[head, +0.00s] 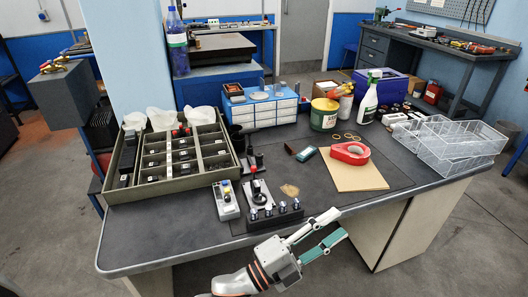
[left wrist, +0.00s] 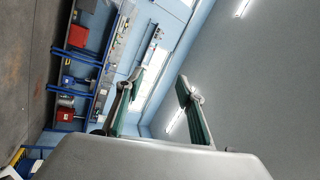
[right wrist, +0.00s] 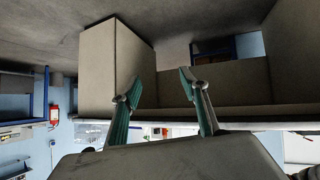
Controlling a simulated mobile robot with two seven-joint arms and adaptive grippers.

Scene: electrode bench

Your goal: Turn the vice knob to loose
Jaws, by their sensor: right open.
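A small vice-like fixture (head: 258,197) with a pale base and a dark upright top stands near the bench's front edge. It is too small to make out its knob or the knob's setting.
A black rack (head: 275,217) with several silver-topped pieces sits just before the fixture, and a grey box (head: 226,201) stands left of it. A compartment tray (head: 118,191) lies further left.

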